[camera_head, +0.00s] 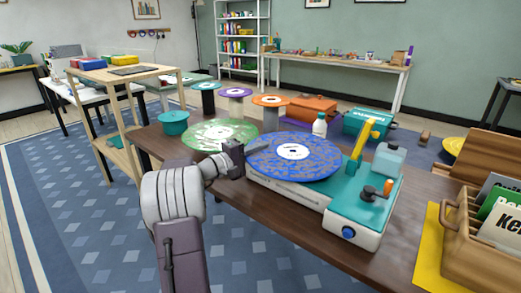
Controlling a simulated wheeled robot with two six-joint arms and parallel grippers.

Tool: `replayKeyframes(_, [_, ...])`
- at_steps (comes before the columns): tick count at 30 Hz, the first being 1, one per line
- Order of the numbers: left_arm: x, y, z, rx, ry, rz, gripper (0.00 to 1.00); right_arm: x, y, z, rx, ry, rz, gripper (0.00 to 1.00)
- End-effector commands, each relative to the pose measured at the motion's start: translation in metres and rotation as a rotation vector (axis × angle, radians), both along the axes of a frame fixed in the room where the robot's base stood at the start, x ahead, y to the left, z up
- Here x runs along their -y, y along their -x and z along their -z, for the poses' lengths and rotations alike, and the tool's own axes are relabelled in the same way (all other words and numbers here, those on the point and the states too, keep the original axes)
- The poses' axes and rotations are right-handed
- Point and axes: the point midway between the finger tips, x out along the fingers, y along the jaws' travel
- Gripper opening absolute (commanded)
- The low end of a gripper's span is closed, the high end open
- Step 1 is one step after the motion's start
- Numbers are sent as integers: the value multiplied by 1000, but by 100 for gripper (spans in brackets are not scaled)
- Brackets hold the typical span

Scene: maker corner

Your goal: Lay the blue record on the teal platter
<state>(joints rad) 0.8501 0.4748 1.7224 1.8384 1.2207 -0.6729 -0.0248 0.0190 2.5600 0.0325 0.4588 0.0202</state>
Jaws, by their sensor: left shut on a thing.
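The blue speckled record (310,166), with a white centre label, is held flat over the left part of the record player (345,218). My left gripper (243,154) is shut on the record's left edge. The record player has a teal top, a pale body, a blue knob and a yellow arm (363,143) to the right of the record. The teal platter is hidden under the record. I cannot tell whether the record touches it. My right gripper is not in view.
A green speckled record (219,134) lies behind my left gripper. Behind it are a teal pot (174,123), stands with teal, purple and orange (270,101) discs, and a white bottle (319,124). A wooden crate of sleeves (458,240) stands at the right.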

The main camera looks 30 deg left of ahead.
Motion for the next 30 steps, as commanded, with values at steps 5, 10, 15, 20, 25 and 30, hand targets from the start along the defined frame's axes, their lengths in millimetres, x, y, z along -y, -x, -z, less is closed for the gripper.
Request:
replayKeyframes(5, [0, 0, 4, 1, 0, 0, 0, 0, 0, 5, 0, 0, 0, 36])
replayKeyframes(10, [0, 0, 7, 1, -1, 0, 0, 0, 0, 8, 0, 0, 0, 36])
replayKeyframes(15, [0, 0, 7, 1, -1, 0, 15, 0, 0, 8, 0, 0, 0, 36])
replayKeyframes(20, [0, 0, 7, 1, 0, 0, 15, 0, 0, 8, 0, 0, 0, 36])
replayKeyframes(25, [-2, 5, 9, 1, -2, -2, 15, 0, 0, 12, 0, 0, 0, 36])
replayKeyframes(30, [-7, 22, 9, 0, -1, -2, 15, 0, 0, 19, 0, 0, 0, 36])
